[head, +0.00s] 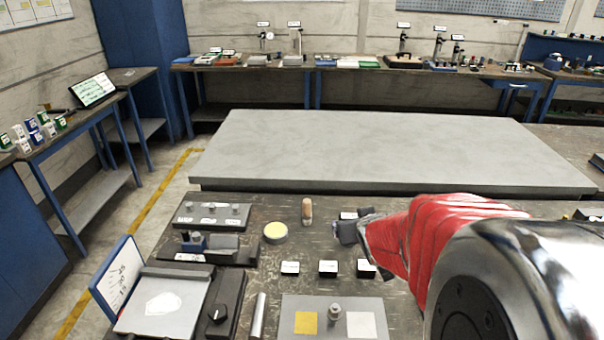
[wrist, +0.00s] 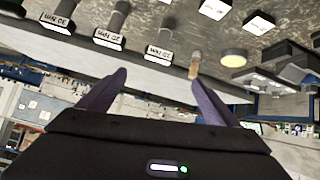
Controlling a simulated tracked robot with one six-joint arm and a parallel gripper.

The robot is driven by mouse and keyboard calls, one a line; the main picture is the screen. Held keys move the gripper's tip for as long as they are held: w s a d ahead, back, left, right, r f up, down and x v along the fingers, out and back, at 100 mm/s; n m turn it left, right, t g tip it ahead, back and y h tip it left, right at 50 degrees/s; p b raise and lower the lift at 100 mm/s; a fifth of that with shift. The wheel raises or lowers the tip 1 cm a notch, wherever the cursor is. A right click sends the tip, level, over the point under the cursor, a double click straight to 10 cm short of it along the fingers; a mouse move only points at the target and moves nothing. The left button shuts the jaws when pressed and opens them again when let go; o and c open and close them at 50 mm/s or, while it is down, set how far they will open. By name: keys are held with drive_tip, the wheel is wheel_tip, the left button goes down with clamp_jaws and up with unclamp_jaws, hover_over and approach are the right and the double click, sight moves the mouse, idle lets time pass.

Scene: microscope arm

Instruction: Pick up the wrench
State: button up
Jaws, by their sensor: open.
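I cannot make out a wrench for certain in either view. My arm hides the right part of the worktable.
The worktable (head: 400,310) holds a round yellow-topped disc (head: 275,232), several white-labelled blocks (head: 328,268), a metal cylinder (head: 258,316) and a grey plate with yellow and white squares (head: 306,323). A scale-like device (head: 163,304) stands at left. A large bare grey table (head: 380,150) lies behind.

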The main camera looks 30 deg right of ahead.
drive_tip(key=s+d+f+m+t+h, duration=0.1)
drive_tip(key=d+f, duration=0.3)
drive_tip(key=d, duration=0.2)
drive_tip(key=s+d+f+m+t, duration=0.1)
drive_tip(key=s+d+f, duration=0.1)
drive_tip(key=d, duration=0.5)
drive_tip(key=shift+d+f+t+h, duration=0.3)
drive_tip(key=shift+f+t+h, duration=0.1)
drive_tip(key=shift+f, duration=0.5)
drive_tip(key=shift+x, duration=4.25)
drive_tip(key=shift+x, duration=2.65)
drive_tip(key=shift+a+r, duration=0.1)
